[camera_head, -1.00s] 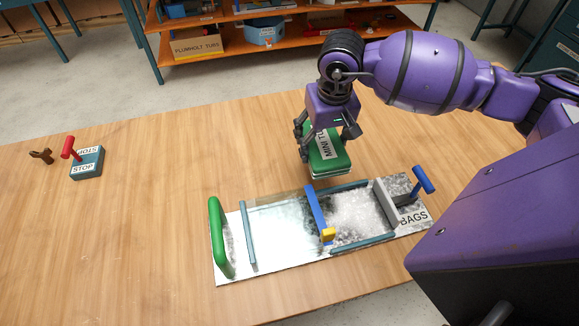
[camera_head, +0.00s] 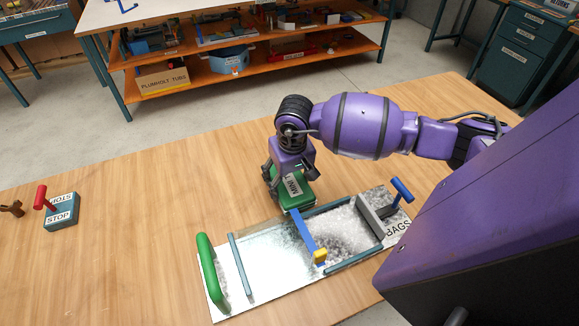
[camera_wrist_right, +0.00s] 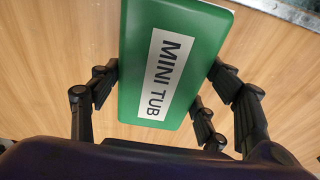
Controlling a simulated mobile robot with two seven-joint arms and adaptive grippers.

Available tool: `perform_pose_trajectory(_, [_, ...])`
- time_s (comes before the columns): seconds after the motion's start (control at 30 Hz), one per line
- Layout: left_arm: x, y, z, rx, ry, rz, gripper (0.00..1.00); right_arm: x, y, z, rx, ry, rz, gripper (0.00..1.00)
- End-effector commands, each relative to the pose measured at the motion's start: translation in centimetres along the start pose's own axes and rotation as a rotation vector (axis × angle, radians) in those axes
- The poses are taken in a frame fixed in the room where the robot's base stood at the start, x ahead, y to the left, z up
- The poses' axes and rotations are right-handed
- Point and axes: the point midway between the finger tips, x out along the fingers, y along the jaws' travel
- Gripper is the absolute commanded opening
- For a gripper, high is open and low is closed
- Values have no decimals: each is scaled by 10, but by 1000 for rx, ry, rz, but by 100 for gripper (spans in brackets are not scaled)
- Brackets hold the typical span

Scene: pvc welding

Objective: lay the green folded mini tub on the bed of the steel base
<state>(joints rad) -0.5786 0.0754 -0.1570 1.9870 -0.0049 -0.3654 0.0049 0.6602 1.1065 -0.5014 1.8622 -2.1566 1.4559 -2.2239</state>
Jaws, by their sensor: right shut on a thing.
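The green folded mini tub (camera_head: 297,196) is held in my right gripper (camera_head: 288,186), near the far edge of the steel base (camera_head: 262,262). In the right wrist view, the tub (camera_wrist_right: 195,45) with its "MINI TUB" label lies between the black fingers (camera_wrist_right: 165,95), which touch its sides. The steel base has a bare, shiny bed with a green handle (camera_head: 212,278) at its left end and a blue bar (camera_head: 302,232) across it. The tub's near corner overlaps the bar's far end in the picture; contact cannot be told. My left gripper is not in view.
A grey block (camera_head: 372,218) and a blue handle (camera_head: 401,190) stand at the base's right end, by the "BAGS" label. A stop box (camera_head: 61,214) with a red lever is at the table's left. The wooden table (camera_head: 120,250) is clear between them.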

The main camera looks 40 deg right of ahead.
Motion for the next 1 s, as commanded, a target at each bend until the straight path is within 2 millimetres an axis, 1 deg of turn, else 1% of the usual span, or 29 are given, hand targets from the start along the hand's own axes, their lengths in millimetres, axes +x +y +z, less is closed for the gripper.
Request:
perform_pose_trajectory(0.03, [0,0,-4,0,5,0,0,7,0,1,2,-1,-1,32])
perform_pose_trajectory(0.1, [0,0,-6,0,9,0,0,13,-1,2,0,0,-2,32])
perform_pose_trajectory(0.33, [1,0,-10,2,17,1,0,14,0,1,-1,1,0,32])
perform_pose_trajectory(0.47, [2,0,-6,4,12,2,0,19,0,3,-1,-1,1,32])
perform_pose_trajectory(0.5, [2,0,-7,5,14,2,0,19,0,3,-1,-1,1,72])
perform_pose_trajectory(0.6, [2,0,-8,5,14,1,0,18,0,2,0,0,0,86])
perform_pose_trajectory(0.63, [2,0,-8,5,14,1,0,18,0,2,0,0,0,89])
perform_pose_trajectory(1.0, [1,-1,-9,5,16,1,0,15,0,2,0,1,0,89])
